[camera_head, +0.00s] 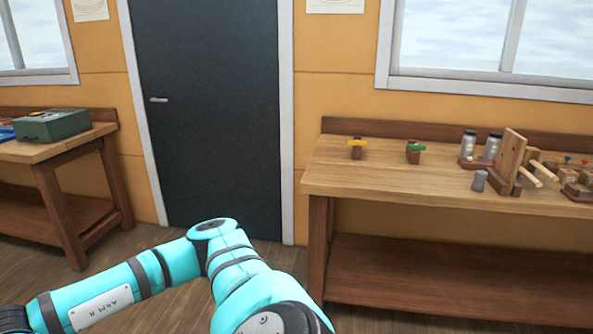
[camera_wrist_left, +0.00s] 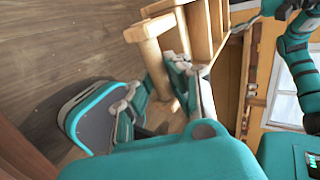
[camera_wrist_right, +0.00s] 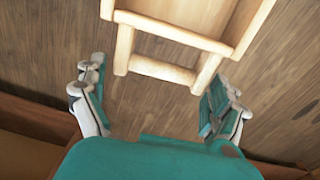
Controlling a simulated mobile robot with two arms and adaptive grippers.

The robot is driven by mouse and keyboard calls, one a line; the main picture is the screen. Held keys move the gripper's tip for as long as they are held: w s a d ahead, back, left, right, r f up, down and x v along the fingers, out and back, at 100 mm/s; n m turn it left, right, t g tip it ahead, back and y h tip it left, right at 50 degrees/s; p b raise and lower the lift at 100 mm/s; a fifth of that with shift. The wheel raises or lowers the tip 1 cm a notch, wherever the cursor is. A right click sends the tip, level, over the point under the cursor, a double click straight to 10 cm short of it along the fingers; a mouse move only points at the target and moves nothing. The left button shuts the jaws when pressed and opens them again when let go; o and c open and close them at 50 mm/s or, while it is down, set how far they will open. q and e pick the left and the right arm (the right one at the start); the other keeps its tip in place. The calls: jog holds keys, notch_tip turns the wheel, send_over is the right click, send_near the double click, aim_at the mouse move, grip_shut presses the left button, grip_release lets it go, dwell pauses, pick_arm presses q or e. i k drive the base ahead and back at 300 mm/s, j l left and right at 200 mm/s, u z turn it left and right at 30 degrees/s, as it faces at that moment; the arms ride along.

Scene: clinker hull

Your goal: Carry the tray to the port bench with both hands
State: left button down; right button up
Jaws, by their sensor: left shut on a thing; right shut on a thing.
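The tray is pale wood with raised sides and bar handles; its rim shows in the left wrist view (camera_wrist_left: 201,28) and the right wrist view (camera_wrist_right: 172,28). My left gripper (camera_wrist_left: 160,92) has its fingers on either side of one tray handle (camera_wrist_left: 157,72) and is shut on it. My right gripper (camera_wrist_right: 158,98) is at another handle (camera_wrist_right: 160,69), fingers well apart around it, holding the tray. The head view shows neither gripper nor tray. It shows a left bench (camera_head: 45,152) and a right bench (camera_head: 400,185); I cannot tell which is the port one.
A green box (camera_head: 52,125) sits on the left bench. Two jars (camera_head: 480,147), wooden blocks and small tools crowd the right bench's right part; its left front is mostly bare. A dark door (camera_head: 205,100) stands between the benches. My teal arm crosses the foreground.

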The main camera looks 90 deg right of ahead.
aim_at(387, 175)
jog(key=z, duration=1.65)
jog(key=l+z, duration=0.1)
jog(key=z, duration=0.4)
jog(key=i+z, duration=0.1)
jog(key=z, duration=0.4)
jog(key=i+z, duration=0.1)
jog(key=z, duration=0.4)
jog(key=i+l, duration=0.1)
jog(key=i, duration=0.55)
jog(key=i+l, duration=0.1)
jog(key=i, duration=0.55)
jog(key=k+z, duration=0.05)
